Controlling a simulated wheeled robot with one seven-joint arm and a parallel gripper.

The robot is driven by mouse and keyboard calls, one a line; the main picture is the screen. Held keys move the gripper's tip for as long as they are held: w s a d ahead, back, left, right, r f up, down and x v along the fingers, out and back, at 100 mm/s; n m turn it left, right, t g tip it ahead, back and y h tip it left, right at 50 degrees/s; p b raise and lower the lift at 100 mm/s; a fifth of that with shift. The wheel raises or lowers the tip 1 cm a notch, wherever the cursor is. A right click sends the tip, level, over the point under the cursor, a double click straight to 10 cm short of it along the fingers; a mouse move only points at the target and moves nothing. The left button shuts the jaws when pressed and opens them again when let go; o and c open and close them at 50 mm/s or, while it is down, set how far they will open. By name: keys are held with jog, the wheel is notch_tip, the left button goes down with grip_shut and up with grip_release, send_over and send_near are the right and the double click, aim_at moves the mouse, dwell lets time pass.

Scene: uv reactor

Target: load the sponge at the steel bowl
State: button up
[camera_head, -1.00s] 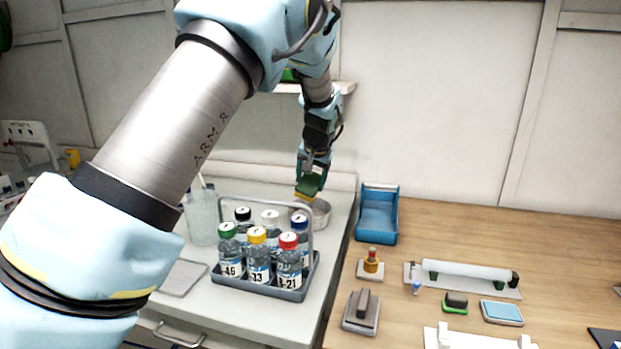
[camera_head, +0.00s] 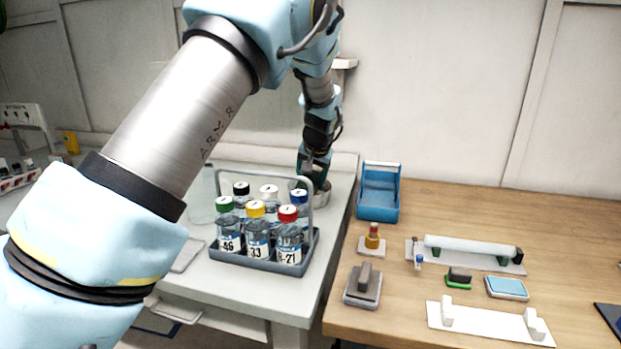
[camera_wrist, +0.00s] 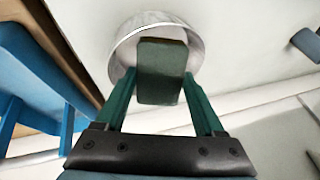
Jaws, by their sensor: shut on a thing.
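The steel bowl (camera_head: 323,190) stands at the back right of the white counter, partly hidden behind my gripper in the head view. In the wrist view the steel bowl (camera_wrist: 191,38) is a round metal bowl at the top. The sponge shows its dark green face (camera_wrist: 161,72) in the wrist view, between my gripper's fingers. My gripper (camera_wrist: 163,90) is shut on the sponge, and the sponge's far part overlaps the bowl's opening. In the head view my gripper (camera_head: 309,185) is down at the bowl and the sponge is hidden. I cannot tell whether the sponge touches the bowl's bottom.
A bottle carrier (camera_head: 262,250) with several colour-capped bottles stands in front of the bowl. A clear beaker (camera_head: 202,200) is to its left. A blue bin (camera_head: 378,195) stands to the right on the wooden table (camera_head: 450,220), with several small tools in front.

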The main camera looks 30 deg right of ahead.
dwell(0.3)
jog(key=shift+r+p, duration=2.3)
jog(key=shift+r, duration=1.45)
notch_tip(320, 180, up, 4)
jog(key=shift+p, duration=1.2)
